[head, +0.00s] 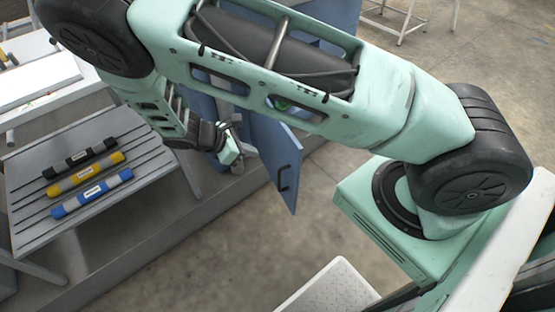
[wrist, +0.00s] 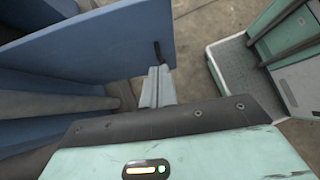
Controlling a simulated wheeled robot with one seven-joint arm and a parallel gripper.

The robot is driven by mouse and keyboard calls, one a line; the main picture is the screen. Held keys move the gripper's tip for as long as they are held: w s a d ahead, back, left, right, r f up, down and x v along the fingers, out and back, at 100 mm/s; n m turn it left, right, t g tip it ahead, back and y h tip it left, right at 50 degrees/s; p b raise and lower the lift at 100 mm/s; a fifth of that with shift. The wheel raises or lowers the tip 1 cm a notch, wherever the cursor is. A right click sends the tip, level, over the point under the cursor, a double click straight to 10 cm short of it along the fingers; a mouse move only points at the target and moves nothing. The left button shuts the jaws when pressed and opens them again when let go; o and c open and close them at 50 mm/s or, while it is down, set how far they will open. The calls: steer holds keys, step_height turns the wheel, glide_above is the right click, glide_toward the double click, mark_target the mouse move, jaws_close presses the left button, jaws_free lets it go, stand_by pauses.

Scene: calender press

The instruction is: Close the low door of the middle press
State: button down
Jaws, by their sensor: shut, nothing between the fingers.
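The low door (head: 278,160) is a blue panel that stands open, jutting out from the press, with a dark handle (head: 284,178) on its face. In the wrist view the door (wrist: 100,40) fills the upper left, and its handle (wrist: 157,50) is near its right edge. My gripper (head: 229,152) is shut and empty, just left of the door in the head view. In the wrist view its fingertips (wrist: 158,80) overlap the door's lower right edge; I cannot tell whether they touch. My arm hides much of the blue press (head: 338,22) in the head view.
A grey slatted table (head: 30,215) at left carries black (head: 80,158), yellow (head: 85,174) and blue (head: 92,193) rolls. A grey plinth edge (head: 150,240) runs below the press.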

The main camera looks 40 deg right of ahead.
mark_target(293, 156)
steer(key=x, duration=0.4)
steer(key=d+r+p+x, duration=0.1)
steer(key=x, duration=0.3)
steer(key=p+x, duration=0.1)
steer(key=x, duration=0.2)
steer(key=shift+s+d, duration=0.25)
steer(key=shift+d, duration=0.25)
steer(key=shift+s+d+f, duration=0.1)
steer(key=shift+d+f, duration=0.05)
steer(key=shift+d, duration=0.45)
